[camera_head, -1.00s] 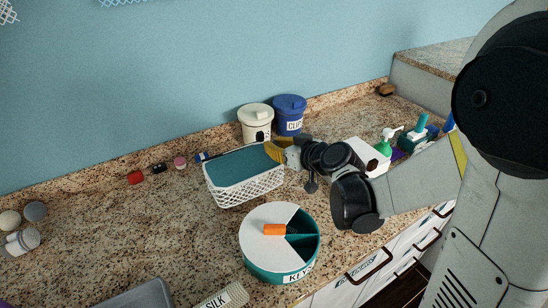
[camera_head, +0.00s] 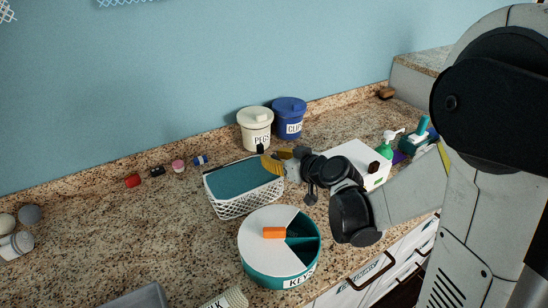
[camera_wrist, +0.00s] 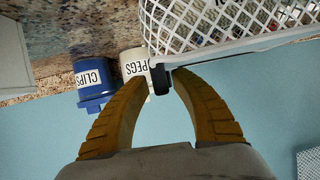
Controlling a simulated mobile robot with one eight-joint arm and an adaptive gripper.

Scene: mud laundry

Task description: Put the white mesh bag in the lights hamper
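Near my gripper, a white lattice basket (camera_head: 232,206) with a teal top surface stands on the counter. My gripper (camera_head: 270,162) has yellow fingers at the basket's back right end. In the wrist view the fingertips (camera_wrist: 160,80) are a little apart, with a small black block (camera_wrist: 161,77) between them at the basket rim; I cannot tell whether they press on it. White mesh pieces (camera_head: 5,12) are on the wall at the upper left, cut off by the frame. I cannot tell whether one is the white mesh bag. I see no hamper marked lights.
A cream PEGS canister (camera_head: 255,122) and a blue CLIPS canister (camera_head: 289,118) stand behind the gripper. A round KEYS organizer (camera_head: 262,252) holding an orange block is in front. A white box (camera_head: 362,155) and bottles stand right.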

